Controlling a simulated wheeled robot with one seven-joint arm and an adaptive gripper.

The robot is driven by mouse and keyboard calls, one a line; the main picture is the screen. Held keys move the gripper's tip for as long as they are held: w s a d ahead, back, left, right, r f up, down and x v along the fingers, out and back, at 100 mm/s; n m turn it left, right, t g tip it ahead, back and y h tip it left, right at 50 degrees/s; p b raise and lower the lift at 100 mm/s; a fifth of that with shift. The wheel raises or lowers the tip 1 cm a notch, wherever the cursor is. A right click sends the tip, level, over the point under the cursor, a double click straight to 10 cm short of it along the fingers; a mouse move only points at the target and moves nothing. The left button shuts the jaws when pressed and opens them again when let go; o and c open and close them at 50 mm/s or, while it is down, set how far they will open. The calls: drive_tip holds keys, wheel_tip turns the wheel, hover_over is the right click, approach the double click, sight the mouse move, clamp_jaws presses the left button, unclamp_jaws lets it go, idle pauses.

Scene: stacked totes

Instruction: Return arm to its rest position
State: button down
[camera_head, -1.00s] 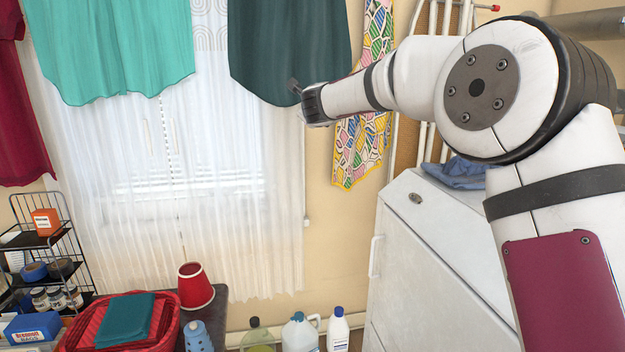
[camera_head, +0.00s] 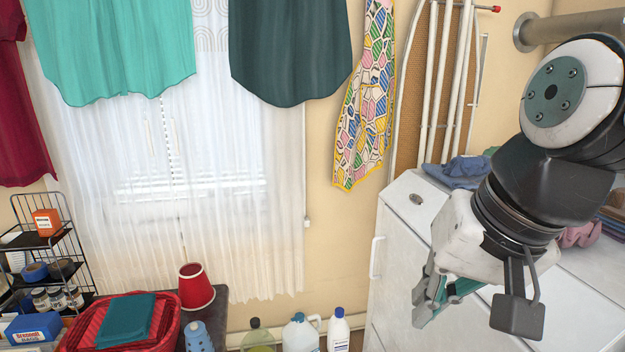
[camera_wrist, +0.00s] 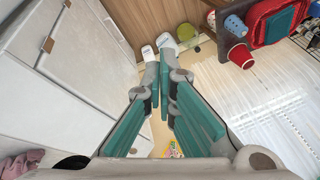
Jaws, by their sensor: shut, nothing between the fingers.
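My gripper (camera_head: 438,302) hangs at the right of the head view, pointing down, in front of the white cabinet. My arm is folded in at the right edge above it. In the wrist view, the gripper's two teal-padded fingers (camera_wrist: 161,78) come together at their far ends. They are shut with nothing between them. Part of the gripper is hidden behind its own wrist in the head view.
The white cabinet (camera_head: 398,262) stands close behind my gripper, with folded blue cloth (camera_head: 460,172) on top. A red basket (camera_head: 172,338), red cup (camera_head: 196,287) and several bottles (camera_head: 338,328) are lower left. Garments (camera_head: 290,50) hang before the window.

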drive_tip(key=s+d+f+n+g+h, duration=0.1)
drive_tip(key=s+d+f, duration=0.1)
drive_tip(key=s, duration=0.3)
drive_tip(key=s+d+f+g+p, duration=0.1)
drive_tip(key=s+d+f, duration=0.15)
drive_tip(key=s, duration=0.25)
drive_tip(key=s+d+f+n+g+h, duration=0.1)
drive_tip(key=s+d, duration=0.1)
drive_tip(key=s, duration=0.3)
wheel_tip(320, 180, up, 21)
drive_tip(key=t+p, duration=0.3)
drive_tip(key=p, duration=1.6)
drive_tip(key=shift+w, duration=0.25)
